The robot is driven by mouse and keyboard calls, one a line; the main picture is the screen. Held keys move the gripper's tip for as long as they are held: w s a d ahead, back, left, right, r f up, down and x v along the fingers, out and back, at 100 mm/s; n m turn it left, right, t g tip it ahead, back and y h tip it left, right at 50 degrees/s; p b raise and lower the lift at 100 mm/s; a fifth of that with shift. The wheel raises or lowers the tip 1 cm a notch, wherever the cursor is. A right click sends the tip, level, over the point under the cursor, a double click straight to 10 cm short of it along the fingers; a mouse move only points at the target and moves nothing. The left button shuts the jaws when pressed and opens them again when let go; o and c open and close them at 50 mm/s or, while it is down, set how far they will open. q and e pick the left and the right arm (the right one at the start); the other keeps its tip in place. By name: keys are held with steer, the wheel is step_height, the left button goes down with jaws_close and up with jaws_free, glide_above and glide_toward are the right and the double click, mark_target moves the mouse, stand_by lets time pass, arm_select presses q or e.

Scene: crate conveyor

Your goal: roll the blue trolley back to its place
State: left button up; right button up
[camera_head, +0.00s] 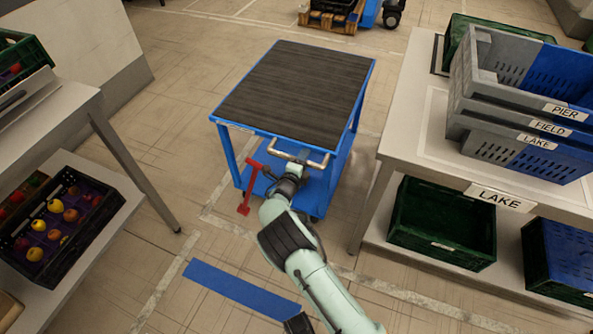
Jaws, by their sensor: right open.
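The blue trolley (230,152) stands on the floor ahead of me, with a bare dark ribbed top (296,92). Its pale bar handle (314,162) is on the near side. A red lever-like part (248,190) slants down at its near left corner. My right gripper (291,168) is open at the handle, close against it; whether the bar lies between the fingers I cannot tell. The trolley's lower part is partly hidden by my right arm. My left gripper is out of view.
A blue strip (240,288) and pale lines mark the floor before the trolley. A table (407,150) with stacked crates (478,105) stands close on the right. Fruit shelves (95,235) stand left. A loaded pallet (330,25) lies beyond the trolley.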

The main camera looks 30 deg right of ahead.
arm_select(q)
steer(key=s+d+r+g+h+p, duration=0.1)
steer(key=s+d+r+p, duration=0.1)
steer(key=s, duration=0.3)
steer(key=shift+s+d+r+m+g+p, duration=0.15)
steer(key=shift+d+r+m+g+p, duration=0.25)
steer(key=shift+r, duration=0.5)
arm_select(e)
steer(key=v, duration=1.1)
steer(key=shift+a, duration=0.2)
steer(key=shift+s, duration=0.15)
steer(key=shift+r, duration=0.1)
